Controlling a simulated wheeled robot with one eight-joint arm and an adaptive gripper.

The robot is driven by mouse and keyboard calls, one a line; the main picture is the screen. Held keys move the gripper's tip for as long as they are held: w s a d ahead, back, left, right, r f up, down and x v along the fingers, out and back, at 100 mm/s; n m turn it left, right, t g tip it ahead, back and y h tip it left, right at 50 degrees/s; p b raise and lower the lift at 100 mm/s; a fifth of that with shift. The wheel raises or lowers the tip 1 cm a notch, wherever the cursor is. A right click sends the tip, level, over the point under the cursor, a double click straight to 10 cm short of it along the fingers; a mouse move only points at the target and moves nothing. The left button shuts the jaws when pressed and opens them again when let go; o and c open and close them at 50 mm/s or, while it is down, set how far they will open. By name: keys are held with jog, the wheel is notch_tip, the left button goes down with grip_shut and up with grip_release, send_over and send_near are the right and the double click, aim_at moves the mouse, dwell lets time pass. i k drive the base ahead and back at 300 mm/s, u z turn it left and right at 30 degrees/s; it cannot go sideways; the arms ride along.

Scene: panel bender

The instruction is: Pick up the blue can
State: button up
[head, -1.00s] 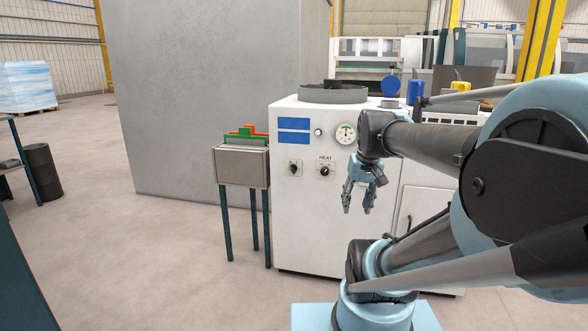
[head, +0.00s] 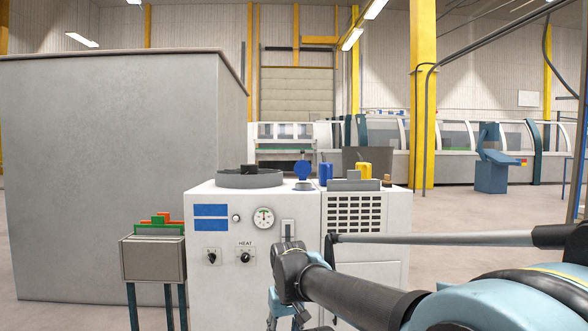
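The blue can (head: 326,174) stands upright on top of the white machine (head: 225,262), toward its back. A round blue disc on a stand (head: 303,171) is just left of it, and a yellow can (head: 364,170) is to its right. My gripper (head: 286,322) hangs at the bottom edge of the head view, in front of the machine and well below the blue can. Its fingers are spread with nothing seen between them; their tips are cut off by the frame.
A dark round ring (head: 250,178) and a grey block (head: 354,184) also sit on the machine top. A small grey box with orange and green pieces (head: 153,257) stands to the left. A large grey block (head: 115,180) fills the left side.

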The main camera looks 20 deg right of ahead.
aim_at(325, 168)
jog(key=z, duration=0.3)
jog(key=k, duration=1.25)
jog(key=z, duration=0.5)
jog(key=i, duration=1.9)
jog(key=u, duration=0.3)
